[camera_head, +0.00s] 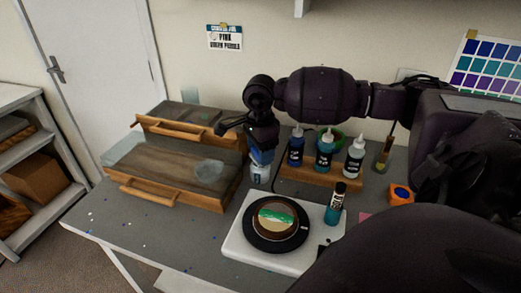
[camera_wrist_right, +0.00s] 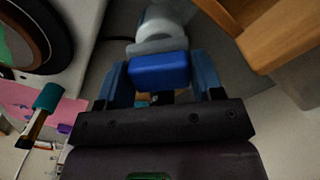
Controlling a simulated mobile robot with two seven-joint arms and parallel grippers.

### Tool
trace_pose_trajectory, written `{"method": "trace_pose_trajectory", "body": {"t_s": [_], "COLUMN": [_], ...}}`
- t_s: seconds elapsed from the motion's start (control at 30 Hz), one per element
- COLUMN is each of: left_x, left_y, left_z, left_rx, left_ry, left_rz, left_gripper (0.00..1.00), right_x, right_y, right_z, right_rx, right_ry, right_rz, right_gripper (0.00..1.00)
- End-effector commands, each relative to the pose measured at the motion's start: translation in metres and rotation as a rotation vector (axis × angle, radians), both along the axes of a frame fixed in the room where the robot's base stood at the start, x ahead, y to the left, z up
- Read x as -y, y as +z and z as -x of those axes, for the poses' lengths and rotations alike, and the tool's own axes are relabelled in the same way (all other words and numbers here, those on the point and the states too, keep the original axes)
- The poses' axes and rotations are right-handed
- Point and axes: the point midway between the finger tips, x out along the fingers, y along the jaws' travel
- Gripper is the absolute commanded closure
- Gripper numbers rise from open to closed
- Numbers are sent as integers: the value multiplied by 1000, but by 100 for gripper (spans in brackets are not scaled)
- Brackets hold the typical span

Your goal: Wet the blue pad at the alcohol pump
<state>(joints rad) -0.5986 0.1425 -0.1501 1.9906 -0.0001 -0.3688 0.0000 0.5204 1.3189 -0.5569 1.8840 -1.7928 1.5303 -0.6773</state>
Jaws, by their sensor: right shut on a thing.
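My right gripper (camera_head: 260,148) points down at the middle of the bench, beside the wooden tray. It is shut on the blue pad (camera_head: 262,157); in the right wrist view the blue pad (camera_wrist_right: 160,71) sits between the two fingers. The alcohol pump (camera_head: 259,174), a small pale bottle, stands just below the pad. In the right wrist view the pump (camera_wrist_right: 160,44) shows its grey top close against the pad. I cannot tell whether the pad presses on it. My left gripper is not in view.
A wooden tray (camera_head: 178,178) with handles stands left of the pump. A rack (camera_head: 318,176) with several bottles is to the right. A white turntable base (camera_head: 240,243) with a round piece stands in front, with a teal bottle (camera_head: 335,205) on its edge. The bench's left front is mostly clear.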

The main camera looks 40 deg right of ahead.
Motion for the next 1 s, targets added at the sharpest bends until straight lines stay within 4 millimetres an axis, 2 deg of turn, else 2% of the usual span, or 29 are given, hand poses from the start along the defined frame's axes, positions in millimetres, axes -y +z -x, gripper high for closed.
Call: {"method": "trace_pose_trajectory", "body": {"t_s": [0.3,1.0], "left_x": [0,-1], "left_y": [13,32], "left_z": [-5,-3], "left_rx": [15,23], "left_ry": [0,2], "left_rz": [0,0], "left_gripper": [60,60], "right_x": [0,1], "right_y": [24,67], "right_z": [-1,-1], "right_rx": [4,5], "right_ry": [0,0], "right_rz": [0,2], "right_gripper": [58,58]}}
